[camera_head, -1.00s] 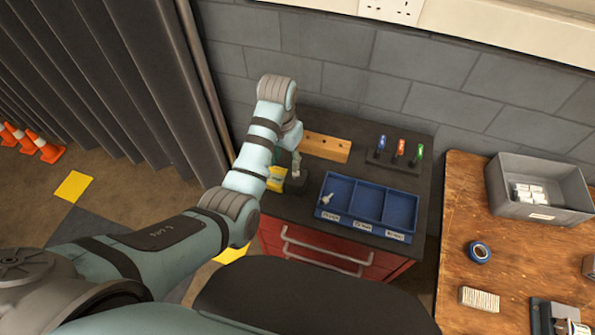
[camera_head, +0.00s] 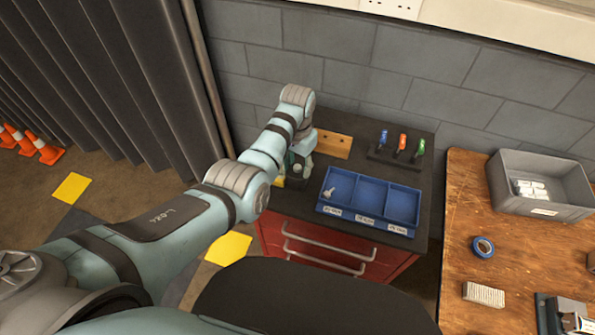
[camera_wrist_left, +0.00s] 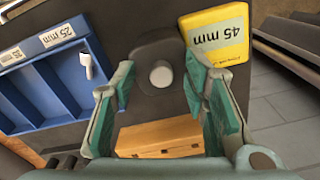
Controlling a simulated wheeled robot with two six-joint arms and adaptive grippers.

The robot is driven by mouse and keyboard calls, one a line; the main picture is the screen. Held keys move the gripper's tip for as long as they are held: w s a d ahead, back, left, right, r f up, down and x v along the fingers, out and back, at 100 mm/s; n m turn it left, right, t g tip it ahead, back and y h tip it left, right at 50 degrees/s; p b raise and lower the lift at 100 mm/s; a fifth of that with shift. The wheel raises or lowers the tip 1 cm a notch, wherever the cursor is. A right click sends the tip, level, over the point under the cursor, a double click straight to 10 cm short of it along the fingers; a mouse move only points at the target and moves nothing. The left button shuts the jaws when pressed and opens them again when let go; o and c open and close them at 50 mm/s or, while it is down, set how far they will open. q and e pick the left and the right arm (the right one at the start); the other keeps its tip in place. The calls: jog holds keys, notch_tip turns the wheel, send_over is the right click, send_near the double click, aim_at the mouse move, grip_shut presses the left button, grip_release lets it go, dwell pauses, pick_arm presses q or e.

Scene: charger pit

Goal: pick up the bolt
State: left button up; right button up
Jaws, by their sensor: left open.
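A grey bolt (camera_wrist_left: 161,75) stands head up in a dark holder (camera_wrist_left: 152,45) on the dark cabinet top. My left gripper (camera_wrist_left: 162,92) is open, with a finger on each side of the bolt head and gaps between. In the head view my left gripper (camera_head: 296,172) is over the holder and largely hides it. Another light bolt (camera_head: 328,193) lies in the left compartment of the blue tray (camera_head: 364,224); it also shows in the left wrist view (camera_wrist_left: 86,66). My right gripper is not in view.
A yellow block (camera_wrist_left: 216,33) marked 45 mm is beside the holder. A wooden block (camera_head: 334,145) with holes lies behind, near the wall. A rack (camera_head: 395,161) with blue, orange and green handles stands behind the tray. A wooden bench (camera_head: 455,215) is at right.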

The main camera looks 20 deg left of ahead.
aim_at(298, 166)
pick_arm(q)
jog(key=shift+w, duration=0.15)
grip_shut()
jog(key=shift+r, duration=0.4)
notch_tip(298, 166, up, 9)
jog(key=p, duration=0.2)
